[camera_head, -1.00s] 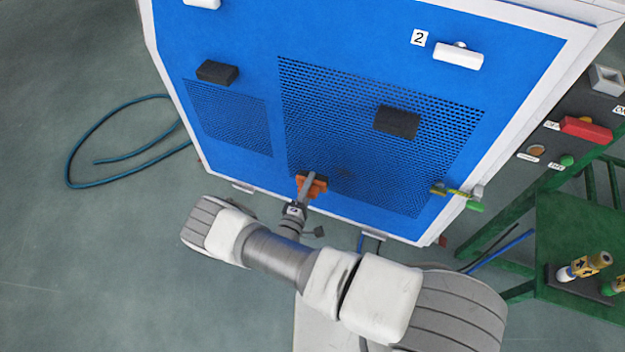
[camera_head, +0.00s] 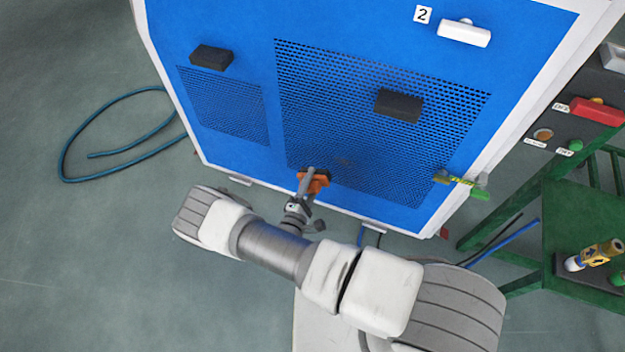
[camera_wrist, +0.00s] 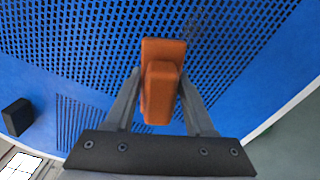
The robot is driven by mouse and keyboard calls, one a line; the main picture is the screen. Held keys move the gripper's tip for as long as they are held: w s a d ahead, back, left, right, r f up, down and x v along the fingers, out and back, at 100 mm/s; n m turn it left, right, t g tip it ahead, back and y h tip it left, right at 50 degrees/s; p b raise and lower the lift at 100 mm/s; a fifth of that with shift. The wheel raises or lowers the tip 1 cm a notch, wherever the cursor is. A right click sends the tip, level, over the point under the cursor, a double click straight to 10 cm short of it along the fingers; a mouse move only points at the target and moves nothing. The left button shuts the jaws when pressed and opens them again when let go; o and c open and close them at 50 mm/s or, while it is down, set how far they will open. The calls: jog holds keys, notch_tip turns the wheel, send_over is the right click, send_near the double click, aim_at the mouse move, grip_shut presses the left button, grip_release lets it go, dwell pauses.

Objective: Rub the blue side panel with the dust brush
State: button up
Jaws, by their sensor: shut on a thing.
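The blue side panel (camera_head: 235,45) fills the upper middle of the head view, with a large and a small perforated grille. A faint dark smudge (camera_head: 345,163) shows on the lower part of the large grille. My gripper (camera_head: 308,181) is shut on the orange dust brush (camera_head: 317,183) at the panel's lower edge area. In the wrist view, the two fingers of my gripper (camera_wrist: 160,98) clasp the brush (camera_wrist: 161,88) with the blue grille (camera_wrist: 80,30) behind it. The brush's bristles are hidden, and I cannot tell whether it touches the panel.
Black handles (camera_head: 398,105) and a white handle (camera_head: 464,33) stick out from the panel. A yellow-green valve (camera_head: 461,182) sits at its lower right. A green table (camera_head: 580,225) stands at the right, and a blue hose (camera_head: 62,150) lies on the floor at the left.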

aim_at(334, 159)
jog(key=f+n+b, duration=0.1)
jog(key=d+f+n+b, duration=0.1)
jog(key=f+n+b, duration=0.1)
jog(key=b, duration=0.1)
jog(key=shift+s+d+f+n, duration=0.1)
jog(key=shift+d+n, duration=0.3)
jog(key=shift+w+d+f+n+b, duration=0.1)
jog(key=shift+w+d+n+b, duration=0.35)
jog(key=shift+w, duration=0.45)
jog(key=shift+w+d+f+n+b, duration=0.1)
jog(key=shift+w+d+n+b, duration=0.2)
jog(key=shift+w+d+b, duration=0.45)
jog(key=shift+w+d+f+n+b, duration=0.1)
jog(key=shift+w+d+n+b, duration=0.25)
jog(key=shift+w, duration=0.7)
jog(key=shift+x, duration=1)
